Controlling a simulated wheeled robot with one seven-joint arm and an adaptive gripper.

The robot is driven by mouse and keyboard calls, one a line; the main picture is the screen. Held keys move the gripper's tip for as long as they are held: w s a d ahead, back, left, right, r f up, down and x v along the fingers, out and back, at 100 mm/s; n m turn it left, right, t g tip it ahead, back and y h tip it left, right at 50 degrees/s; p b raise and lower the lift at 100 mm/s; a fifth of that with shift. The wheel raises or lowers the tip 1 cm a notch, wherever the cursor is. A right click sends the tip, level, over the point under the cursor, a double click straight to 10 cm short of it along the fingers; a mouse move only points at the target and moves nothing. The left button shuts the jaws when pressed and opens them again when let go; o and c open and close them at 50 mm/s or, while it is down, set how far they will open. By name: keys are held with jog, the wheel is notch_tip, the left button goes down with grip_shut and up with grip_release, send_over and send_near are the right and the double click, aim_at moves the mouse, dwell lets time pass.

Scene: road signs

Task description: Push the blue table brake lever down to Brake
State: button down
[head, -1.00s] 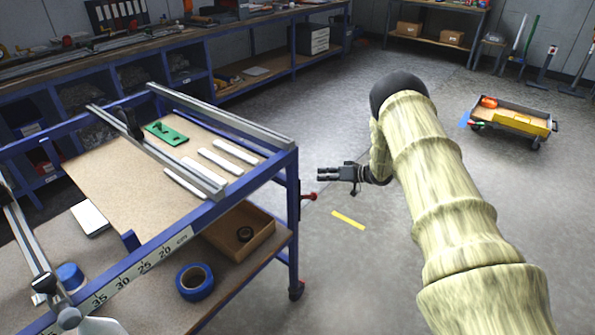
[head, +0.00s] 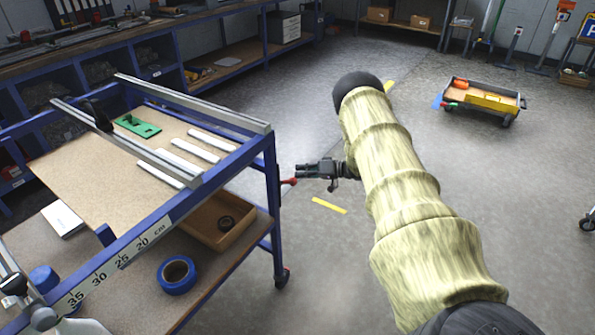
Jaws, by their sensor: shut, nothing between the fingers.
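The blue table (head: 268,200) stands on the left. A small red lever (head: 290,181) sticks out to the right from its near right leg. My gripper (head: 299,170) is shut and empty, pointing left toward that leg. Its fingertips appear just above the red lever's outer end in the picture. I cannot tell whether they touch it. Any Brake marking is too small or hidden to read.
A wooden tray (head: 205,240) and a blue tape roll (head: 177,274) are on the table's lower shelf. White strips and a green plate (head: 137,126) lie on top. A low cart (head: 482,100) stands at the back right. The floor between is clear.

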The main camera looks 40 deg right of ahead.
dwell(0.5)
jog(key=s+d+r+b, duration=0.1)
jog(key=s+d+r, duration=0.3)
jog(key=d, duration=0.5)
jog(key=shift+s+r, duration=0.15)
jog(key=shift+s, duration=0.75)
jog(key=shift+d, duration=0.1)
